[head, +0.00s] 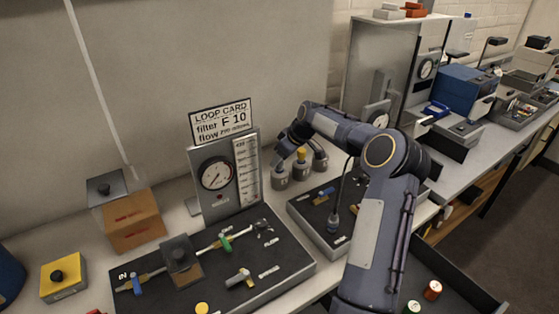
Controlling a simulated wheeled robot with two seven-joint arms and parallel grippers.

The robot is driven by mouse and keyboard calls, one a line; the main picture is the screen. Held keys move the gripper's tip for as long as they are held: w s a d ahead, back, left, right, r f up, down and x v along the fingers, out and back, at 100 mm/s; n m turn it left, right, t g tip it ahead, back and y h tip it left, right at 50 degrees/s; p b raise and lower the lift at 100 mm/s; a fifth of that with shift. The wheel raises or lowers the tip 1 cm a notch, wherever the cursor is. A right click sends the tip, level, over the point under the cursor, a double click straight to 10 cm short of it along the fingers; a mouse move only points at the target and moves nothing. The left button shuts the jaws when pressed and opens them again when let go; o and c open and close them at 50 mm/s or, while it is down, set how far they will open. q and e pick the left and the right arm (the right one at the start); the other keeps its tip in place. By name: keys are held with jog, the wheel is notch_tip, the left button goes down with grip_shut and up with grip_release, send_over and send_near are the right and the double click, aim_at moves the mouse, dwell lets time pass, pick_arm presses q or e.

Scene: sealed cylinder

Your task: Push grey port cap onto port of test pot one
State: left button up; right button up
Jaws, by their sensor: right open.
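Several small grey pots stand in a group behind the boards, right of the gauge panel: a left pot (279,181), a middle pot (300,170) with a yellow top (300,154), and a right pot (320,162). I cannot tell which is test pot one. The grey port cap cannot be made out; it may be hidden by my gripper or too small. My right gripper (281,157) is open, pointing down just above the left pot. My right arm comes up from the bottom and bends left over the pots. My left gripper is not in view.
A gauge panel (194,158) with a loop card (220,122) stands left of the pots. The dark valve board (270,285) lies in front. A smaller board (309,228) with a cable lies right of it, partly behind my arm. A cardboard box (133,222) stands left.

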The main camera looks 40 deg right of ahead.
jog(key=v, duration=0.6)
jog(key=shift+b, duration=0.4)
jog(key=shift+f, duration=0.1)
